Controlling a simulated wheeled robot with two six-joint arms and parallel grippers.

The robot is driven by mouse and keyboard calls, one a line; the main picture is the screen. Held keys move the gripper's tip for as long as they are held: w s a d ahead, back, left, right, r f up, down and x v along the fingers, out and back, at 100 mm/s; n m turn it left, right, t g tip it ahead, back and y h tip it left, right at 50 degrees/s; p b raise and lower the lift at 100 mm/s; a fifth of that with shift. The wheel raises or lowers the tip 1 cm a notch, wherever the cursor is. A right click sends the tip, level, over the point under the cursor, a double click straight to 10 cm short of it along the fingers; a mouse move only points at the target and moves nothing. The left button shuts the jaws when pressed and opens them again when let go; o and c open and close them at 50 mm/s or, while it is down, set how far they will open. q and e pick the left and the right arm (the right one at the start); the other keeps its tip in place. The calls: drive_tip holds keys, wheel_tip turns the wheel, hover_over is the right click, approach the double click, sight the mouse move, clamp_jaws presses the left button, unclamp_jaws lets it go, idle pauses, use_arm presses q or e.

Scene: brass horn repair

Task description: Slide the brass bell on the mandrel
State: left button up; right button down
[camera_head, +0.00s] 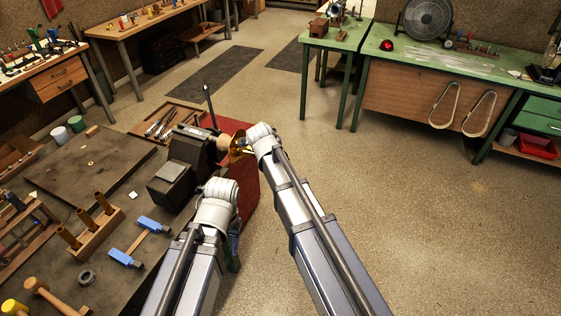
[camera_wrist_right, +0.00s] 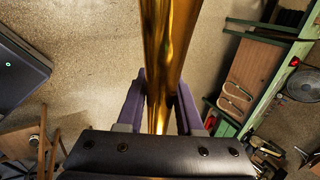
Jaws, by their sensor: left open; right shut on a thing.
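The brass bell (camera_head: 237,152) shows as a small gold piece at the end of my right arm in the head view. In the right wrist view the bell (camera_wrist_right: 163,45) runs up from between the purple fingers of my right gripper (camera_wrist_right: 160,105), which is shut on its narrow part. A tan piece (camera_head: 224,142), seemingly the mandrel, sticks out from the dark vise (camera_head: 192,147) just left of the bell. I cannot tell whether the bell touches or surrounds it. My left gripper (camera_head: 235,242) is open, low beside the bench edge, partly hidden by its wrist.
A red cloth (camera_head: 245,182) hangs at the bench edge behind the arms. The bench (camera_head: 75,172) holds a wooden rack of pegs (camera_head: 97,228), a blue-headed tool (camera_head: 152,224) and mallets (camera_head: 50,296). Open floor lies to the right; green benches (camera_head: 450,70) stand beyond.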

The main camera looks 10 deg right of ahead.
drive_tip(key=shift+w+a, duration=0.7)
drive_tip(key=shift+a, duration=0.3)
drive_tip(key=shift+w+a, duration=0.7)
drive_tip(key=shift+a, duration=0.3)
drive_tip(key=shift+w+a, duration=0.7)
drive_tip(key=shift+a, duration=0.3)
drive_tip(key=shift+c, duration=2.4)
unclamp_jaws()
drive_tip(key=shift+s+r, duration=0.1)
drive_tip(key=p+v, duration=0.6)
drive_tip(key=v, duration=0.1)
drive_tip(key=shift+r+p, duration=0.3)
drive_tip(key=shift+p, duration=0.1)
drive_tip(key=shift+s+a, duration=0.1)
drive_tip(key=shift+f, duration=0.1)
